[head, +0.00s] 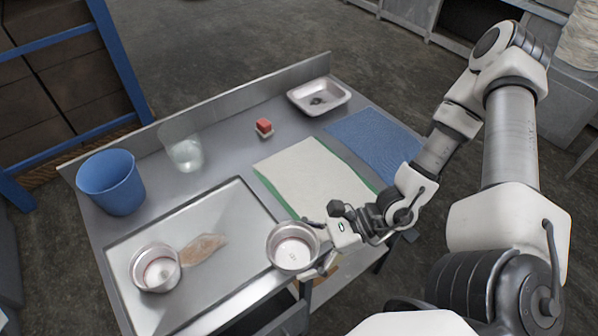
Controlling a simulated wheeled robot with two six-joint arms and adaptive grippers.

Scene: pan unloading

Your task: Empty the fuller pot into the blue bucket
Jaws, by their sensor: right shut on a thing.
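A metal pot (293,262) is held by my right gripper (322,232), which is shut on its right side. It is roughly upright at the front right corner of the metal tray. A few small dark marks show on its pale inside bottom. A second metal pot (155,284) stands on the tray at the left, with something faintly reddish inside. I cannot tell from this view which pot is fuller. The blue bucket (112,185) stands upright behind the tray at the left; its inside bottom is hidden. My left gripper is not in view.
The metal tray (235,196) has a brown patch (203,248) on it. A clear container (186,152) stands near the back rim.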

